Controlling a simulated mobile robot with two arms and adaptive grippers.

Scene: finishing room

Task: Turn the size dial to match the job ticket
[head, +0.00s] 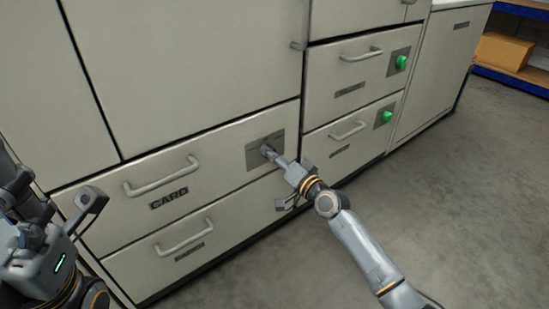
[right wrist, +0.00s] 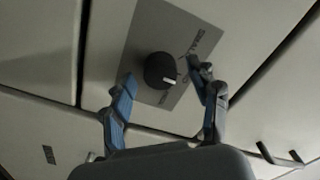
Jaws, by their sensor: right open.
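The size dial (right wrist: 160,70) is a round black knob with a white mark on its lower right side in the right wrist view. It sits on a grey plate (right wrist: 150,30) with small lettering that I cannot read surely. The plate (head: 252,155) also shows in the head view on the CARD drawer front. My right gripper (right wrist: 164,82) is open, one finger on each side of the dial; I cannot tell whether they touch it. In the head view my right gripper (head: 270,152) hides the dial. My left gripper (head: 22,190) is at the left edge, its fingers unclear. I see no job ticket.
The CARD drawer (head: 225,160) has a bar handle (head: 162,178), and another drawer (head: 190,245) lies below it. Two drawers on the right carry green knobs (head: 401,62) (head: 387,116). A cardboard box (head: 503,50) stands on a blue shelf. The floor (head: 440,190) is clear.

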